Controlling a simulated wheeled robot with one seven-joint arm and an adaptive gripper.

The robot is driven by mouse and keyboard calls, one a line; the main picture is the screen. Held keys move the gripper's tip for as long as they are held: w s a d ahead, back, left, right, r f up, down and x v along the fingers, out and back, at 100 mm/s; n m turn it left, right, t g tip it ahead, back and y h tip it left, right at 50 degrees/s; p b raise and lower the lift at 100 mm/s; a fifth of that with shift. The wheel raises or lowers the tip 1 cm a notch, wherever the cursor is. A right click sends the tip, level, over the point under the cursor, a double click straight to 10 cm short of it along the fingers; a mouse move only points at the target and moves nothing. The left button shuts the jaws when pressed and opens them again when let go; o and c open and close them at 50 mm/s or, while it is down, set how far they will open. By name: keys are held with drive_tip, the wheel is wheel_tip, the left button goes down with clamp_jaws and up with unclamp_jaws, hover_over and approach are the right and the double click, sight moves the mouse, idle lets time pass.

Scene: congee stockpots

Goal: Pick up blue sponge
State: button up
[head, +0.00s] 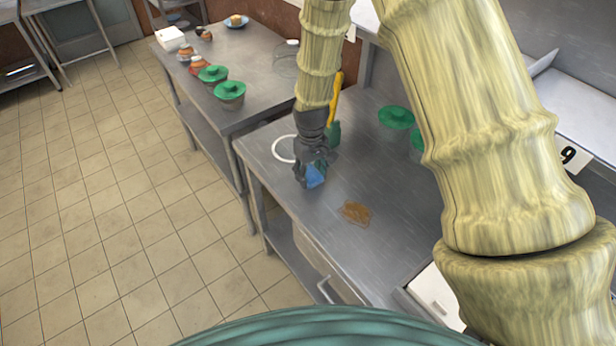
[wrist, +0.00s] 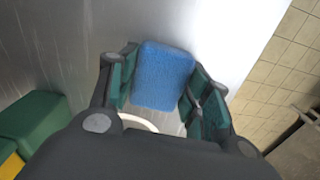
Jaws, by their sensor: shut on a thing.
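The blue sponge (head: 315,175) is a small block between the fingers of my gripper (head: 312,172). In the wrist view the sponge (wrist: 163,75) fills the space between the two green-padded fingers, and my gripper (wrist: 160,88) is shut on it. My gripper partly hides the sponge in the head view.
A white ring (head: 283,149) lies left of my gripper. A brown spill (head: 355,212) is to its right. Green-lidded pots (head: 396,118) stand behind. A yellow and green object (wrist: 30,125) is at lower left in the wrist view. Another table holds green-lidded pots (head: 230,95).

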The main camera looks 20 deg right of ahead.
drive_tip(key=shift+r+b, duration=0.55)
drive_tip(key=shift+r, duration=0.6)
drive_tip(key=s+r+b, duration=0.1)
drive_tip(key=s, duration=0.4)
drive_tip(key=s+b, duration=0.1)
drive_tip(key=s, duration=0.4)
drive_tip(key=s+r+b, duration=0.1)
drive_tip(key=s+b, duration=0.1)
drive_tip(key=s, duration=0.4)
drive_tip(key=shift+a+r, duration=0.3)
drive_tip(key=shift+r, duration=0.05)
drive_tip(key=o, duration=0.4)
drive_tip(key=c, duration=0.3)
drive_tip(key=shift+a, duration=0.1)
drive_tip(key=shift+c, duration=0.4)
